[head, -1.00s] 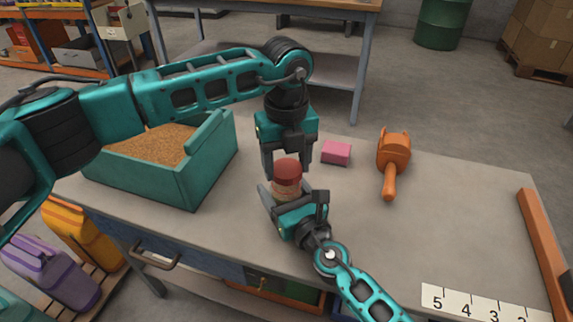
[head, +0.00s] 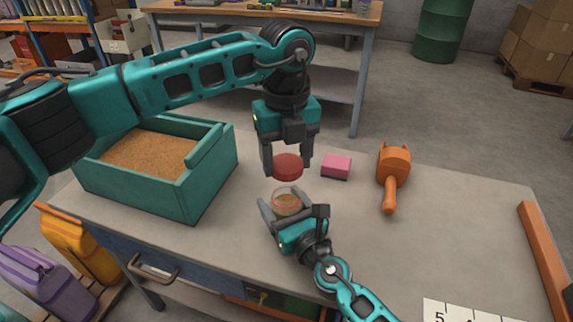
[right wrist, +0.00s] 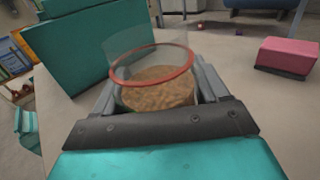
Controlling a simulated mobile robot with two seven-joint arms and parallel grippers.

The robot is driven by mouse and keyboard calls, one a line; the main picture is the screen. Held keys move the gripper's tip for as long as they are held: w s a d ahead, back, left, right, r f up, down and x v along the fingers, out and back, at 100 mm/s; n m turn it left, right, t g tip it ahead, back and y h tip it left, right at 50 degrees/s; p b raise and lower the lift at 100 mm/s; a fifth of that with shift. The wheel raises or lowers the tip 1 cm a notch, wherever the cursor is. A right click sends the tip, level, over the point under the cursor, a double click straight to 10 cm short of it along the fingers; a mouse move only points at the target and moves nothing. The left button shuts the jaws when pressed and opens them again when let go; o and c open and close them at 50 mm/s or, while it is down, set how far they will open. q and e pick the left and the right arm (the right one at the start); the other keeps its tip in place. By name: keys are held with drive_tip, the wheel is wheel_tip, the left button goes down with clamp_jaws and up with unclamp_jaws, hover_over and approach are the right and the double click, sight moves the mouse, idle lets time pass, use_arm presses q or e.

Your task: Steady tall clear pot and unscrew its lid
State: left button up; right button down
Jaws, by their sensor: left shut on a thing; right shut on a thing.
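The tall clear pot (head: 285,203) stands on the bench with its top open and brown grainy stuff inside. It also shows in the right wrist view (right wrist: 152,90), with a red ring around it. My right gripper (head: 283,213) is shut on the pot, one finger on each side. The red lid (head: 287,167) is off the pot, a little above its mouth and apart from it. My left gripper (head: 287,162) points down and is shut on the lid. The pot's lower part is hidden by my right gripper.
A teal bin (head: 180,198) of brown grain stands left of the pot. A pink block (head: 336,166) and an orange scoop (head: 392,175) lie to the right. An orange bar (head: 543,245) runs along the right edge. The bench between scoop and bar is clear.

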unclamp_jaws()
drive_tip(key=shift+s, duration=0.1)
